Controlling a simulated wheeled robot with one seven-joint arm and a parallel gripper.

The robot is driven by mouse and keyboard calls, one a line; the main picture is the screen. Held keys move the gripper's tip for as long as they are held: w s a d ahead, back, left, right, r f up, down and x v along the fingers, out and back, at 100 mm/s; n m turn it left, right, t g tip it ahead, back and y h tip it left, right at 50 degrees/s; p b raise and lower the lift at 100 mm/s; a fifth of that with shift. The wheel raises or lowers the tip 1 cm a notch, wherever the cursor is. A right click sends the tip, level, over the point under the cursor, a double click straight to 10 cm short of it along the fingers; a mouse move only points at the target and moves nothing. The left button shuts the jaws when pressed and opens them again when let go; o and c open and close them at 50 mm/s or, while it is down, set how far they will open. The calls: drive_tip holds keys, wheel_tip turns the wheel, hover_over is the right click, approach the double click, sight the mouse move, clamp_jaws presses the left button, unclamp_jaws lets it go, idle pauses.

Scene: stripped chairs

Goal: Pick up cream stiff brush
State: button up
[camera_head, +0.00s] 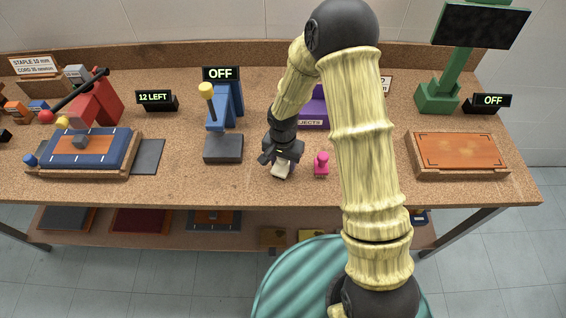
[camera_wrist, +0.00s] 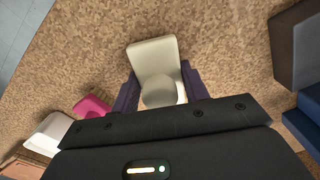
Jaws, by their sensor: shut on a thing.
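The cream brush (camera_wrist: 155,58) is a pale block with a rounded knob, between the two fingers of my gripper (camera_wrist: 161,88) in the wrist view. The fingers are shut on it, one on each side. In the head view the cream brush (camera_head: 280,171) shows below my dark gripper (camera_head: 281,160), close to the front part of the worktop. I cannot tell whether it touches the table or is lifted. My gripper hides part of it.
A pink tool (camera_head: 321,163) stands just right of the brush. A blue press with a grey base (camera_head: 223,149) is to the left. A purple bin (camera_head: 313,112) is behind my arm. A tray with a brown panel (camera_head: 459,151) is at the right. Bare worktop (camera_head: 182,150) shows left of the press.

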wheel_tip(320, 180, up, 10)
drive_tip(key=shift+b, duration=0.3)
idle(0.5)
drive_tip(key=shift+o, duration=1.3)
drive_tip(key=shift+c, duration=0.2)
drive_tip(key=shift+f, duration=0.1)
